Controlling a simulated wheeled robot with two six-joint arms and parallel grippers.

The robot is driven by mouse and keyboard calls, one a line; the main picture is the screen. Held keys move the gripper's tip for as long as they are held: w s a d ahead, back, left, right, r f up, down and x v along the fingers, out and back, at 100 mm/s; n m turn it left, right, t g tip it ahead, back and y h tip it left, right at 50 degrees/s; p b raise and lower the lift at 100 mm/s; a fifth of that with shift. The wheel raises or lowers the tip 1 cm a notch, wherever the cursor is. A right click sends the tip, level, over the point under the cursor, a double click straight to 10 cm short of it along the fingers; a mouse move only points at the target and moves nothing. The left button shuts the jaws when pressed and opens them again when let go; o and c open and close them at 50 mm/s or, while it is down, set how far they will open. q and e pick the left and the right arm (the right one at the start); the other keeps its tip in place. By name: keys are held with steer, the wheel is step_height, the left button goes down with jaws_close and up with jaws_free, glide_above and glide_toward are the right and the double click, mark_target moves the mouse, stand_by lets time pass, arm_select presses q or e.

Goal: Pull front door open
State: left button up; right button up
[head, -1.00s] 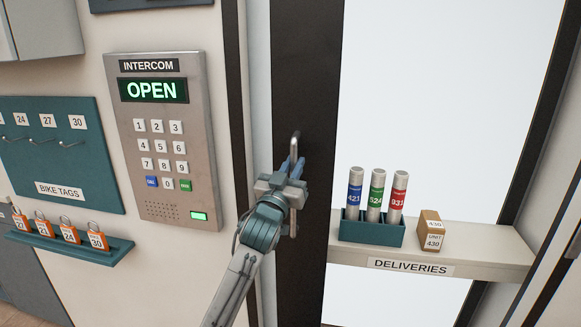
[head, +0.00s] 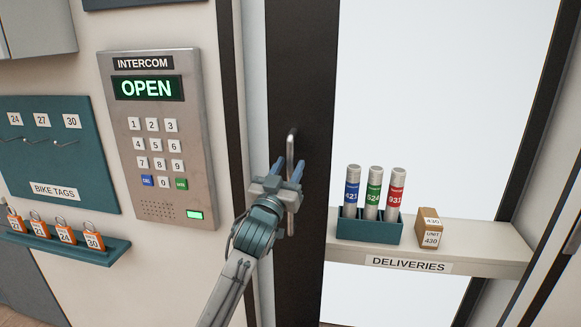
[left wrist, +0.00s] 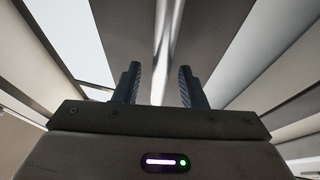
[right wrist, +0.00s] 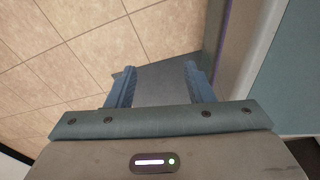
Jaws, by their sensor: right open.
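The front door is a dark frame (head: 300,75) around a bright pane (head: 430,100), with a vertical metal bar handle (head: 292,143) on its left stile. My left gripper (head: 288,168) is at the handle, its fingers spread with the bar between them. In the left wrist view the fingers (left wrist: 160,83) stand wide apart, with clear space on each side of the handle (left wrist: 165,45). My right gripper (right wrist: 160,82) is open and empty over the floor; it is not in the head view. I cannot tell whether the door stands slightly ajar.
An intercom (head: 158,140) reading OPEN is on the wall left of the door. A bike tag board (head: 55,150) and a ledge with orange tags (head: 65,238) are further left. A deliveries shelf (head: 480,245) with tubes (head: 373,195) and a small box (head: 428,228) is at right.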

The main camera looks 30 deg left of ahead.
arm_select(q)
steer(key=v, duration=0.2)
steer(key=b+v, duration=0.1)
steer(key=v, duration=0.1)
steer(key=shift+w+f, duration=0.15)
steer(key=shift+f, duration=0.2)
steer(key=shift+r+b+v, duration=0.15)
steer(key=shift+b+v, duration=0.3)
steer(key=shift+v, duration=0.85)
steer(key=shift+r+b+v, duration=0.1)
steer(key=shift+b+v, duration=0.35)
steer(key=shift+v, duration=0.85)
arm_select(e)
steer(key=shift+w+a, duration=0.2)
steer(key=shift+w, duration=2.3)
